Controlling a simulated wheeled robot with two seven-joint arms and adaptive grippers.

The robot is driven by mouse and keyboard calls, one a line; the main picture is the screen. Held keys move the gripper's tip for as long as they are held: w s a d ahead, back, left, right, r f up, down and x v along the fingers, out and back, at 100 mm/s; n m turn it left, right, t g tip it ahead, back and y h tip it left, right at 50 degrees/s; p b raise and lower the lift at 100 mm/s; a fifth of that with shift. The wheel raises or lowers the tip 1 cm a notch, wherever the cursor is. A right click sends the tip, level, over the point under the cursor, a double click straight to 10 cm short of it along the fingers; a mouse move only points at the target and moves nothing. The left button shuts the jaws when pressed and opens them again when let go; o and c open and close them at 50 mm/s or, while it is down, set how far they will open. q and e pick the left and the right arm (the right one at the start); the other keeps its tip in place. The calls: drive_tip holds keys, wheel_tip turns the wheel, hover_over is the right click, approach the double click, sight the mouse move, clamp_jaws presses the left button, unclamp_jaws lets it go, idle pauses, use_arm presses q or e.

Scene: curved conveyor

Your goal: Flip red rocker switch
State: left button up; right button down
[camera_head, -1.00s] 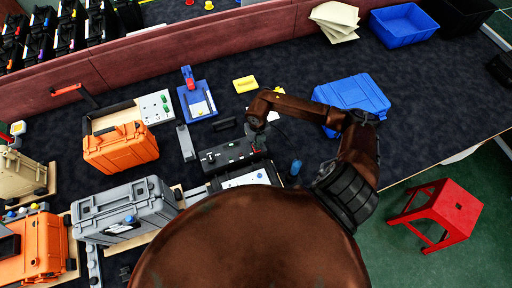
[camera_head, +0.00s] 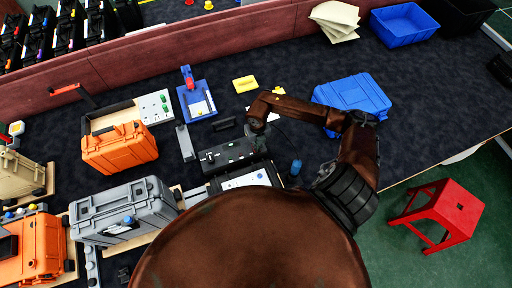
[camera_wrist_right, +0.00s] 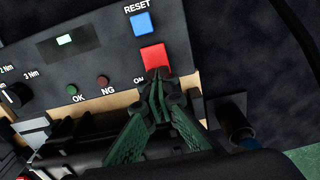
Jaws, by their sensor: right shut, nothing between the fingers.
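The red rocker switch (camera_wrist_right: 155,58) is on a dark control panel (camera_wrist_right: 95,50), below a blue switch (camera_wrist_right: 140,24) marked RESET. My right gripper (camera_wrist_right: 160,80) is shut and empty, its green-padded fingers together. Its tips overlap the lower edge of the red switch in the wrist view; I cannot tell whether they touch it. In the head view my right gripper (camera_head: 258,128) is over the right end of the dark box (camera_head: 222,155), and the red switch cannot be made out there. My left gripper is not in view.
On the panel are a lit display (camera_wrist_right: 65,40), OK and NG lamps, and a knob (camera_wrist_right: 16,95). A blue case (camera_head: 352,95) stands right of the gripper and an orange case (camera_head: 120,147) to the left. Dark tabletop (camera_head: 440,110) is free at right.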

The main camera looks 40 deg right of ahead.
drive_tip(key=shift+f, duration=0.2)
drive_tip(key=shift+r, duration=0.1)
drive_tip(key=shift+r+p, duration=2.25)
drive_tip(key=shift+r, duration=1.2)
